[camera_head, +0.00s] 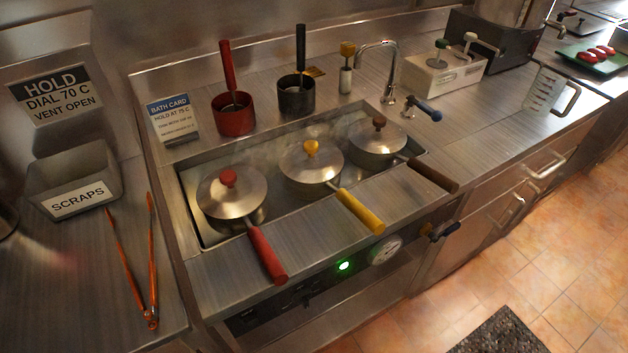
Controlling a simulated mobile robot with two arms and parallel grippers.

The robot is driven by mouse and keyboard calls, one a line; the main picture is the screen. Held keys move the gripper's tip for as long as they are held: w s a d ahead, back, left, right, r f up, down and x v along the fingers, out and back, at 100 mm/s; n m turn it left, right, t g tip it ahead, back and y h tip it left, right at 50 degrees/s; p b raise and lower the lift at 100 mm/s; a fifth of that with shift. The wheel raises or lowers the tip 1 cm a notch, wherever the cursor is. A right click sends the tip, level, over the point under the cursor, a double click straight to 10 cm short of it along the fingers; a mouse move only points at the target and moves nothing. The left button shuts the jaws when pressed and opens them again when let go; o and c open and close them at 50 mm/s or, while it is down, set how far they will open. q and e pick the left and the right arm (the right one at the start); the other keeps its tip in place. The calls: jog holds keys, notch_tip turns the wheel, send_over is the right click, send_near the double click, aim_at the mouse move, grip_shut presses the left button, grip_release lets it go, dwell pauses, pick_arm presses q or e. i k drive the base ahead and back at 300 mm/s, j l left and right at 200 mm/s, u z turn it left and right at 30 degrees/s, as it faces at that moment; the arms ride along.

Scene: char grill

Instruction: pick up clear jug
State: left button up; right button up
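The clear jug (545,90) stands upright on the steel counter at the right. It is see-through, with red markings on its side and a grey handle on its right. It stands near the counter's front edge. Neither of my grippers shows in the head view, so nothing is seen touching the jug.
A white pump box (441,78) and a dark appliance (487,40) stand left of and behind the jug. A green tray (596,62) with red items lies to its right. Three lidded pots sit in the bath, handles over the front edge. Drawer handles (546,166) project below.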

aim_at(551, 81)
jog(key=z, duration=1.25)
jog(key=i+l, duration=0.25)
jog(key=i+l+u, duration=0.55)
jog(key=l+u, duration=0.3)
jog(key=j, duration=0.1)
